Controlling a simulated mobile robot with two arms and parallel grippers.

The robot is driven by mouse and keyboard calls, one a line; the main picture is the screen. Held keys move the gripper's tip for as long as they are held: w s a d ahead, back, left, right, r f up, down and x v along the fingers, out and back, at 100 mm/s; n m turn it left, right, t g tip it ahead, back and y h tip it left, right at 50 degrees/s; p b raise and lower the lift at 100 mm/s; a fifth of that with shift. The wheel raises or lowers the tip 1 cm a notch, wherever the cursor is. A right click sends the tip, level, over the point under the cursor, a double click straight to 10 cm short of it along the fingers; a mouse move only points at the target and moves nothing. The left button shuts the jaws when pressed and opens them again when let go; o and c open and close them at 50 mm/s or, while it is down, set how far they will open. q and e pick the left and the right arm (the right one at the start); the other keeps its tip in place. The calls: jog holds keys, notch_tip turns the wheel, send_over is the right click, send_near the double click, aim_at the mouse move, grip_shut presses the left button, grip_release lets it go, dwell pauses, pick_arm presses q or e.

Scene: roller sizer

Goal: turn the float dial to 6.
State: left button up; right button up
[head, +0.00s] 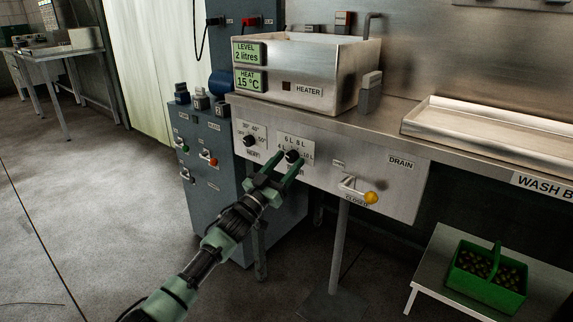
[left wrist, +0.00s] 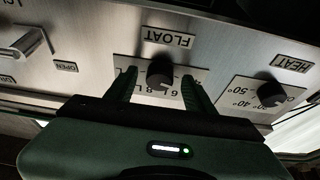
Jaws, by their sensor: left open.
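The float dial (head: 291,156) is a black knob on a pale plate with litre marks, on the front panel of the steel bench. In the left wrist view the dial (left wrist: 160,72) sits below the FLOAT label (left wrist: 168,37), and the picture is upside down. My left gripper (head: 279,166) is open, with its green fingers on either side of the dial. In the left wrist view the gripper (left wrist: 161,85) shows a gap between each finger and the knob. Which mark the dial points to cannot be told. My right gripper is not in view.
The heat dial (head: 249,140) is beside the float dial. A drain lever with a yellow knob (head: 370,198) sticks out to the right. Above is a steel tank (head: 330,75) with level and heat displays. A green crate (head: 462,283) stands on a low table.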

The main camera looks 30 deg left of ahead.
pick_arm(q)
grip_shut()
jog(key=shift+m, duration=0.3)
jog(key=shift+m+h, duration=1)
jog(key=shift+m, duration=0.2)
jog(key=shift+a+m+g, duration=0.15)
jog(key=shift+m+g, duration=0.15)
jog(key=shift+m, duration=0.3)
jog(key=m+h, duration=0.1)
jog(key=m, duration=0.1)
jog(key=m+g+h+p, duration=0.1)
jog(key=m, duration=0.2)
jog(key=shift+a+r+h, duration=0.1)
jog(key=shift+h, duration=0.3)
jog(key=shift+m+g+h+p, duration=0.25)
jog(key=shift+m+g+h, duration=0.15)
jog(key=shift+m, duration=0.8)
jog(key=shift+m+g+h+p, duration=0.25)
jog(key=shift+m+g, duration=0.25)
jog(key=shift+m, duration=0.7)
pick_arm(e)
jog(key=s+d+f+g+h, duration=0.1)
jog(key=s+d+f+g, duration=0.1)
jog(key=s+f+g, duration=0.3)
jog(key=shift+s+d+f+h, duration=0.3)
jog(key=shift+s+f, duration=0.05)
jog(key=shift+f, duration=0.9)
